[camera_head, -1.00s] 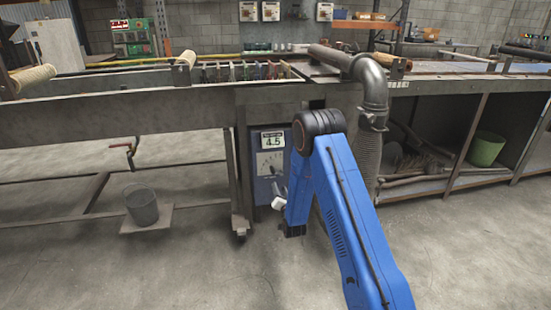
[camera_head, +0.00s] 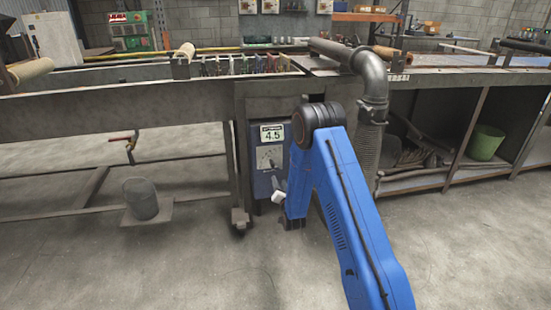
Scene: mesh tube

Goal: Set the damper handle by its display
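A blue-grey control box (camera_head: 256,160) stands under the bench, left of my blue arm. The display (camera_head: 273,136) on it reads 4.5. A pale dial face (camera_head: 268,158) is below the display. A short dark lever with a white end (camera_head: 278,197) shows low in front of the box, beside my arm; I cannot tell if it is the damper handle or part of my gripper. My arm covers the box's right side. My gripper cannot be made out, so its hold is hidden.
A grey duct (camera_head: 374,85) bends down into a ribbed hose (camera_head: 366,148) right of my arm. A bench leg (camera_head: 238,190) stands left of the box. A grey bucket (camera_head: 141,198) and a red-handled crank (camera_head: 122,139) are further left. The front floor is clear.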

